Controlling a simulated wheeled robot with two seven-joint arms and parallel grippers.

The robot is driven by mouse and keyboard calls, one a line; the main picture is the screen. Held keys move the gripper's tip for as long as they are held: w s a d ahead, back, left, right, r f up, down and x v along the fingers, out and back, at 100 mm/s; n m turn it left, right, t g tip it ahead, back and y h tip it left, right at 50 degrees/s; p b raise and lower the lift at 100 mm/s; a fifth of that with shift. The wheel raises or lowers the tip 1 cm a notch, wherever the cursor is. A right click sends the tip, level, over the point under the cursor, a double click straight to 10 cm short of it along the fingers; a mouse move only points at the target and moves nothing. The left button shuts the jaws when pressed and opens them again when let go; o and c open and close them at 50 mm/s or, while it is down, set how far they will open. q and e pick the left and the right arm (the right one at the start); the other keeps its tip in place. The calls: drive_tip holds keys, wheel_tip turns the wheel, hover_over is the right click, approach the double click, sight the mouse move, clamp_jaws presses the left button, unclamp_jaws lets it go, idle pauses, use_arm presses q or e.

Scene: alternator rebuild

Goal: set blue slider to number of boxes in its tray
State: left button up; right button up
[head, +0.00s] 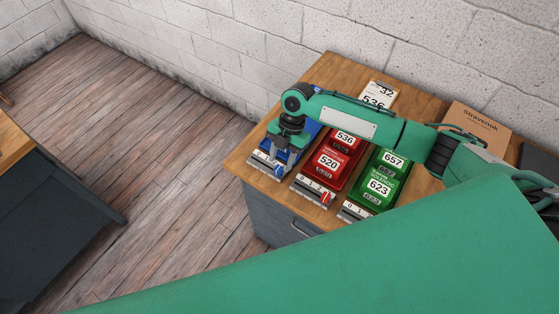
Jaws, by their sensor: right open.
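The blue tray (309,131) is on the wooden cabinet top, left of the red tray. My right arm and gripper cover most of it, so its boxes cannot be counted. A pale slider strip (262,164) with number marks lies at its front edge, and the blue slider (279,172) shows near the strip's right part. My right gripper (280,159) points down, open, just behind the strip and close to the blue slider. I cannot tell whether it touches the slider. My left gripper is not in view.
The red tray (355,152) has boxes and a red slider (326,197). The green tray (372,205) also has boxes and a strip (352,213), partly hidden by my green body part. A cardboard box (478,124) and a numbered card (379,92) stand at the back.

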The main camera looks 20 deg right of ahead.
sight(269, 170)
drive_tip(key=shift+p+x, duration=0.3)
drive_tip(key=shift+x, duration=1.15)
drive_tip(key=shift+c, duration=0.4)
clamp_jaws()
drive_tip(key=shift+w+a+f+b, duration=0.1)
drive_tip(key=shift+w+a+b, duration=0.2)
drive_tip(key=shift+w+b, duration=0.1)
drive_tip(key=shift+w+a+b, duration=0.5)
drive_tip(key=shift+w+a, duration=0.1)
drive_tip(key=shift+w, duration=0.2)
drive_tip(key=shift+w+a, duration=0.1)
drive_tip(key=shift+o, duration=0.4)
unclamp_jaws()
